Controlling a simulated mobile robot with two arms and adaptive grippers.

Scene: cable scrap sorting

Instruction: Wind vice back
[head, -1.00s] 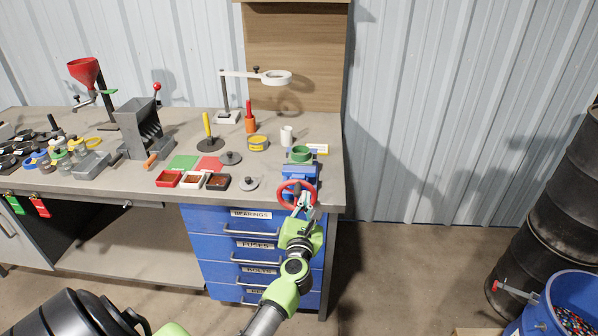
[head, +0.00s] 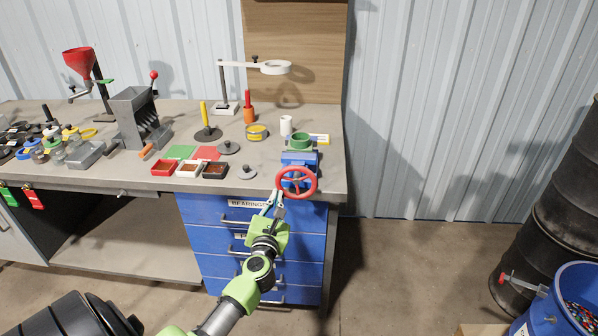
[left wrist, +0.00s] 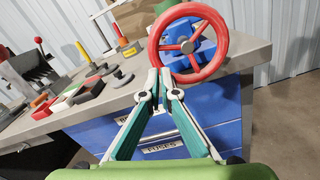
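The vice (head: 299,159) is blue and stands at the right front corner of the bench, with a red spoked handwheel (head: 314,183) facing me. The handwheel also shows large in the left wrist view (left wrist: 222,49), with the blue vice body (left wrist: 198,47) behind it. My left gripper (head: 277,194) is at the lower left of the wheel. In the left wrist view its fingertips (left wrist: 158,72) are close together at the lower-left rim and appear shut on it; the exact contact is partly hidden. A green round part (head: 300,140) sits at the top of the vice. My right gripper is not in view.
Blue drawers (head: 300,245) are below. Free floor (head: 400,270) lies right of the bench; a blue drum (head: 565,305) stands further right.

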